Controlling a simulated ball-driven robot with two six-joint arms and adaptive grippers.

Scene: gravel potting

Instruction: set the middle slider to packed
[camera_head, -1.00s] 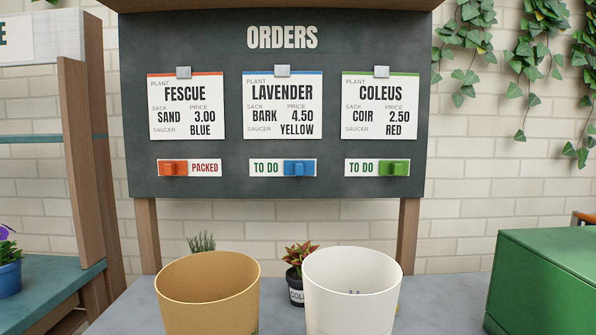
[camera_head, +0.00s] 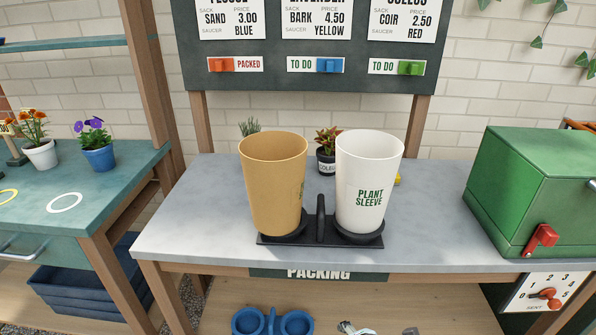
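The middle slider (camera_head: 328,65) is a blue block at the right end of its white strip on the dark orders board (camera_head: 290,86). The strip reads TO DO to the left of the block. The left slider (camera_head: 221,66) is orange, at the left end of its strip, with PACKED showing. The right slider (camera_head: 411,68) is green, with TO DO showing. Neither of my grippers is in view.
A tan sleeve (camera_head: 273,185) and a white sleeve (camera_head: 368,180) stand in a black carrier (camera_head: 320,238) on the grey packing bench (camera_head: 190,215). Two potted plants stand behind them. A green box (camera_head: 535,185) with a red latch is at the right.

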